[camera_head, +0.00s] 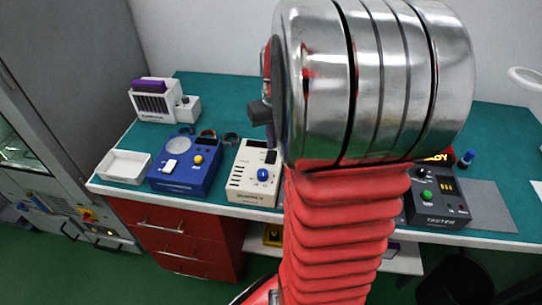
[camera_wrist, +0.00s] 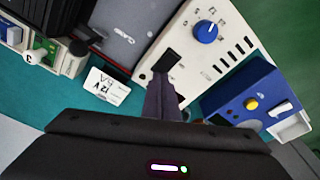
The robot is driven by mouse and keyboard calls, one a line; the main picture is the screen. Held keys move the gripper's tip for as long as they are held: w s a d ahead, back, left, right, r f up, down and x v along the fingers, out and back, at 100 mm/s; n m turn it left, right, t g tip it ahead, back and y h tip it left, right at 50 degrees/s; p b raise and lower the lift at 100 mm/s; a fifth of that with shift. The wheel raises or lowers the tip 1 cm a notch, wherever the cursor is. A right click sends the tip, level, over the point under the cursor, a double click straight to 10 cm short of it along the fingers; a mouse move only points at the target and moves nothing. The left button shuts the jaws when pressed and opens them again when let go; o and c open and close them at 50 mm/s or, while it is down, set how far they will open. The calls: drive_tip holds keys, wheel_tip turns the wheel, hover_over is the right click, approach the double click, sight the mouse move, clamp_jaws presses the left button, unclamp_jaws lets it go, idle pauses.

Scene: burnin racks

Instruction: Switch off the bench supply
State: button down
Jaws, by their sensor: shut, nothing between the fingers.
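The bench supply (camera_head: 254,178) is a cream box on the teal bench, left of my arm, with a blue knob (camera_head: 263,174) and a row of dark slots. Its blue knob also shows in the wrist view (camera_wrist: 206,32). A black switch (camera_head: 271,157) sits on its top face; in the wrist view the switch (camera_wrist: 169,63) is just past my fingertips. My gripper (camera_wrist: 160,82) is shut and empty, its dark fingers pointing at the switch. Whether they touch it, and which way the switch is set, I cannot tell. In the head view my wrist hides most of the gripper.
A blue device (camera_head: 186,170) with a yellow button stands left of the supply, then a white tray (camera_head: 123,166). A dark tester (camera_head: 437,205) is to the right. A white label card (camera_wrist: 106,87) lies near my fingers. A white unit (camera_head: 160,102) stands at the back left.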

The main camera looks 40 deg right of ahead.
sight(273, 156)
drive_tip(key=shift+r, duration=2.7)
drive_tip(key=shift+s+a+f+m, duration=0.25)
drive_tip(key=shift+s+f, duration=0.1)
drive_tip(key=shift+f, duration=0.1)
drive_tip(key=shift+s+a+f+m, duration=0.2)
drive_tip(key=shift+s+f+m, duration=0.1)
drive_tip(key=shift+f, duration=0.1)
drive_tip(key=a, duration=0.1)
drive_tip(key=s+a, duration=0.1)
drive_tip(key=shift+s+a, duration=0.1)
drive_tip(key=shift+a, duration=0.3)
drive_tip(key=s+a+r+n+t, duration=0.1)
drive_tip(key=s+a, duration=0.1)
drive_tip(key=a, duration=0.6)
drive_tip(key=s+a+r+n+t, duration=0.1)
drive_tip(key=s+a+r+n, duration=0.1)
drive_tip(key=a, duration=0.6)
drive_tip(key=s+a+r+n+t, duration=0.2)
drive_tip(key=s+a, duration=0.1)
drive_tip(key=a, duration=0.4)
drive_tip(key=shift+s+a+r+y, duration=0.25)
drive_tip(key=shift+s+a+y, duration=0.05)
drive_tip(key=shift+a, duration=0.1)
drive_tip(key=shift+n, duration=0.25)
